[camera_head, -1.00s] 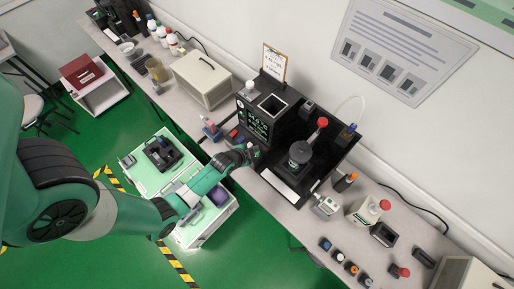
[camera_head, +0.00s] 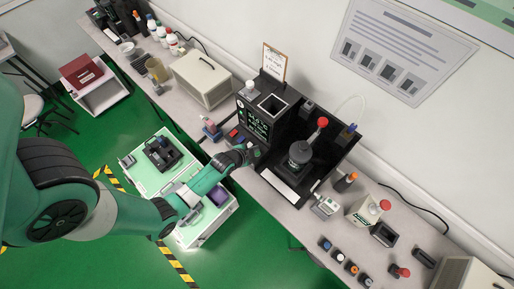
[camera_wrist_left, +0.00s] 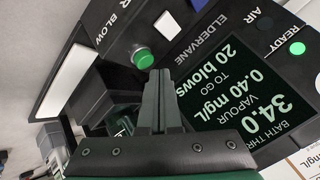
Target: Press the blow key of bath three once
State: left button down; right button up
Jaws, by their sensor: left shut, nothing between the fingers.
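The black bath unit (camera_head: 281,112) stands on the bench, its lit screen (camera_head: 256,122) facing me. In the left wrist view the screen (camera_wrist_left: 245,88) reads "BATH THR…", 34.0, 0.40 mg/L and "20 blows" to go. A round green key (camera_wrist_left: 143,58) sits on the panel near the word BLOW. My left gripper (camera_head: 256,151) is at the unit's lower front, shut and empty. In the left wrist view its closed fingertips (camera_wrist_left: 158,73) are just beside the green key; I cannot tell whether they touch the panel. My right gripper is not in view.
A green "ready" lamp (camera_wrist_left: 297,48) is lit on the panel. A black stirrer-like device with a red knob (camera_head: 322,122) stands right of the unit. A beige case (camera_head: 203,78) stands to the left. Small bottles and caps crowd the bench at right.

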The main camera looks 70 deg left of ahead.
pick_arm(q)
jog(key=shift+f, duration=0.4)
jog(key=shift+f+b, duration=0.5)
jog(key=shift+b, duration=0.05)
dwell(0.4)
jog(key=shift+r, duration=0.15)
jog(key=shift+r+p, duration=0.8)
jog(key=shift+p, duration=0.1)
notch_tip(320, 180, up, 5)
jog(key=p, duration=0.5)
dwell(0.7)
